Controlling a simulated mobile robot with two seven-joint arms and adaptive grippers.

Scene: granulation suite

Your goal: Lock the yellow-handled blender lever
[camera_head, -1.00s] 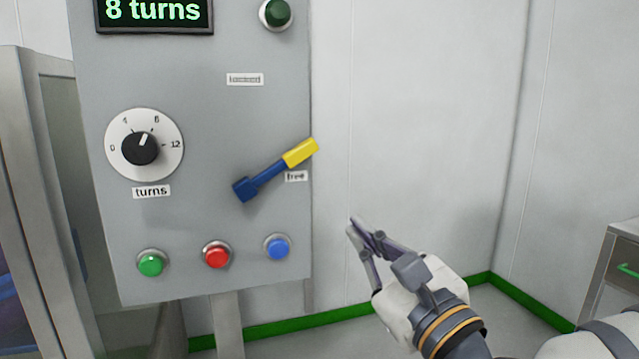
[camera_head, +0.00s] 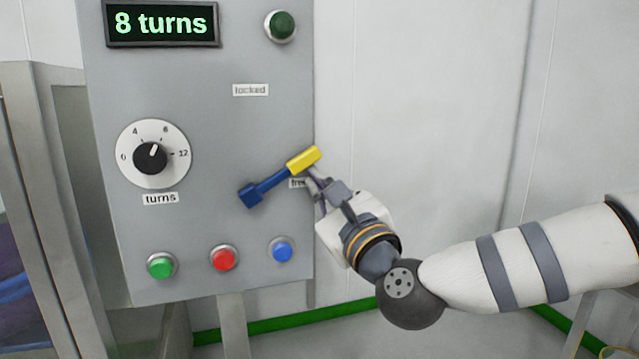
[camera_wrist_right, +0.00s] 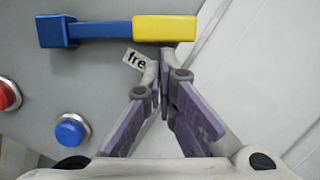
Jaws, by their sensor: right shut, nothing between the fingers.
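The blender lever has a blue arm (camera_head: 268,186) and a yellow handle (camera_head: 304,159). It points up and to the right from its blue pivot block, with the handle beside the "free" label (camera_head: 298,184). The "locked" label (camera_head: 250,90) is higher on the panel. My right gripper (camera_head: 314,178) is shut and empty, its tips just below the yellow handle. In the right wrist view the handle (camera_wrist_right: 165,28) lies just beyond the fingertips (camera_wrist_right: 160,58); I cannot tell whether they touch it. My left gripper is not in view.
The grey panel (camera_head: 215,130) carries a display (camera_head: 162,24) reading "8 turns", a turns dial (camera_head: 150,157), a dark green knob or lamp (camera_head: 281,26), and green (camera_head: 161,266), red (camera_head: 223,258) and blue (camera_head: 282,250) buttons below the lever. Right of the panel is open space before the pale wall.

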